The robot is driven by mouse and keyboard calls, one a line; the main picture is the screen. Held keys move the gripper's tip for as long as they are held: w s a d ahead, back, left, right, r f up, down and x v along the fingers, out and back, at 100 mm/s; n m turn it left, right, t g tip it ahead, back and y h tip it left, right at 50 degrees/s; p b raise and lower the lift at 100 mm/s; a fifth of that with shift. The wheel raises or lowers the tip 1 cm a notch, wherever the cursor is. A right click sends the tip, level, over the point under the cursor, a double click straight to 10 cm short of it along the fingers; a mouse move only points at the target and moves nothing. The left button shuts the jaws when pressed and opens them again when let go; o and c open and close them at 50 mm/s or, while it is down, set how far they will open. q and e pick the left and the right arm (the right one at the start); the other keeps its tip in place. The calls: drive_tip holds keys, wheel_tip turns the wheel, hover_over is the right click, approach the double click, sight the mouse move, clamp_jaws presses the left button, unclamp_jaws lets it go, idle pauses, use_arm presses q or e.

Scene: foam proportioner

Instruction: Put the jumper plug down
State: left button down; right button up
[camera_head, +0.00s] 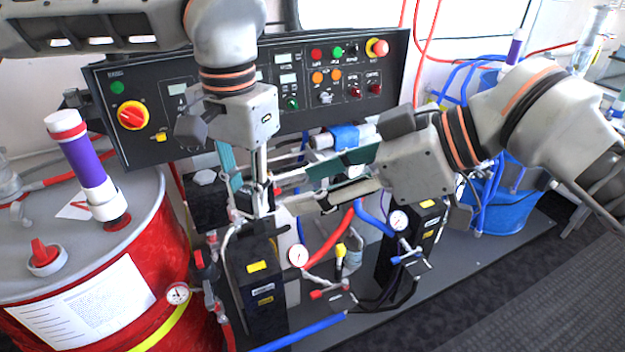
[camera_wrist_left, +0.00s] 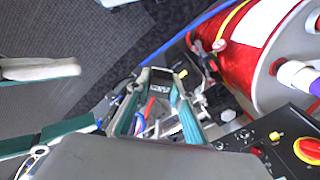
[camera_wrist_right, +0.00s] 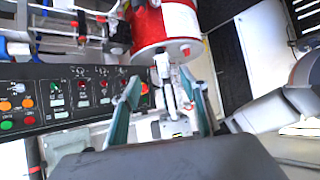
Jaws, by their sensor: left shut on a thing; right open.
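My left gripper (camera_head: 248,208) points down in front of the control panel, above the dark block at the left of the rig. It also shows in the left wrist view (camera_wrist_left: 163,78). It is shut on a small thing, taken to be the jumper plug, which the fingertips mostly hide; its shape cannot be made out. My right gripper (camera_head: 283,193) comes in from the right with its fingers apart, its tips close to the left gripper's fingers. In the right wrist view (camera_wrist_right: 162,82) it is open, with grey parts visible between its fingers. Whether they touch is unclear.
The black control panel (camera_head: 150,92) with knobs and lamps stands behind. A red drum (camera_head: 150,245) with a purple-and-white fitting (camera_head: 84,160) is at the left. Gauges (camera_head: 298,256), valves and hoses crowd the space below the grippers. A blue tub (camera_head: 510,205) stands right.

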drive_tip(key=x, duration=1.2)
drive_tip(key=shift+a+r, duration=0.1)
drive_tip(key=shift+r, duration=0.05)
drive_tip(key=shift+c, duration=0.3)
drive_tip(key=c, duration=1.1)
use_arm(q)
drive_tip(key=c, duration=1.7)
unclamp_jaws()
use_arm(e)
drive_tip(key=shift+w, duration=0.1)
clamp_jaws()
